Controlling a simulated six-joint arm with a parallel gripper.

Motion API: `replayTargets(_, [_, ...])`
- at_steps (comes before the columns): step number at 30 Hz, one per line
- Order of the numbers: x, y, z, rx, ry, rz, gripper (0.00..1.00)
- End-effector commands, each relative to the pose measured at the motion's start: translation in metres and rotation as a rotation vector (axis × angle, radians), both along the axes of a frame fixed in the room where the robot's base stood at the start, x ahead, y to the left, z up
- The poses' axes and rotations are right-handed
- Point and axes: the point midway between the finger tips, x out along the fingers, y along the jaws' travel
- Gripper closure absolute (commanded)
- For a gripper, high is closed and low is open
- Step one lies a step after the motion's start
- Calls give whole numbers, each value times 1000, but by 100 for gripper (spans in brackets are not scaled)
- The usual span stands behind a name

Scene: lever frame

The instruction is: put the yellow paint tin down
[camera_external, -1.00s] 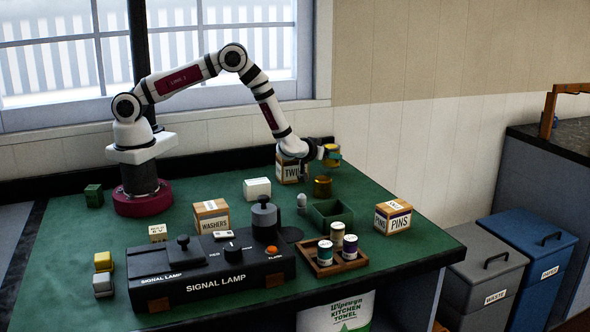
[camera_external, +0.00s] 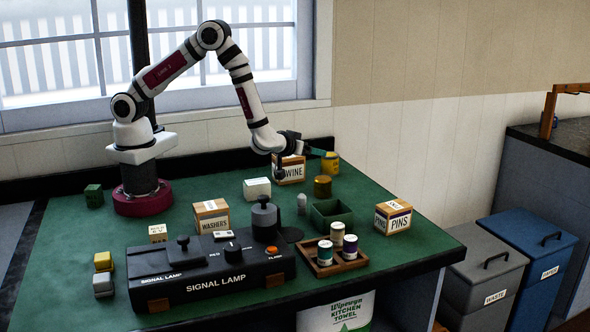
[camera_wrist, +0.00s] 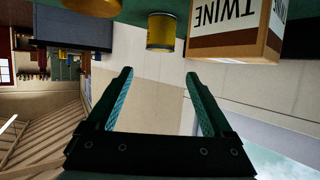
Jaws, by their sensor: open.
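The yellow paint tin (camera_external: 331,163) stands upright at the back of the green bench, just right of the twine box. In the wrist view, the tin (camera_wrist: 161,34) shows upside down, ahead of the fingertips and apart from them. My gripper (camera_wrist: 158,76) is open with nothing between its fingers. In the external view, my gripper (camera_external: 303,158) is up and to the left of the tin, in front of the twine box.
The twine box (camera_external: 289,171) stands close to the tin's left. A brass-coloured tin (camera_external: 322,186) is just in front. A green open bin (camera_external: 333,214), a pins box (camera_external: 393,217) and the signal lamp console (camera_external: 213,276) stand nearer. Bench between tin and pins box is clear.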

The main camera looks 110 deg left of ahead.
Motion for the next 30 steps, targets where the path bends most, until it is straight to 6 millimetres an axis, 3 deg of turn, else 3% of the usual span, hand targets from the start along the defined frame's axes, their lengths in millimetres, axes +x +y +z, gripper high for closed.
replayTargets(5, [1,-6,3,-3,-3,-7,15])
replayTargets(8, [30,-27,19,-76,-23,-155,15])
replayTargets(11, [76,-107,58,-256,-12,-546,15])
replayTargets(13, [72,-188,87,-390,82,-870,15])
replayTargets(14, [57,-220,96,-436,147,-997,15])
replayTargets(15, [27,-257,107,-487,256,-1152,15])
replayTargets(17, [-33,-294,115,-538,459,-1337,15])
replayTargets(18, [-77,-305,118,-554,609,-1425,15])
replayTargets(21, [-173,-299,121,-546,963,-1523,15])
replayTargets(24, [-233,-276,125,-516,1209,-1519,15])
replayTargets(27, [-258,-262,128,-498,1324,-1500,15])
replayTargets(30, [-262,-259,129,-497,1348,-1495,15])
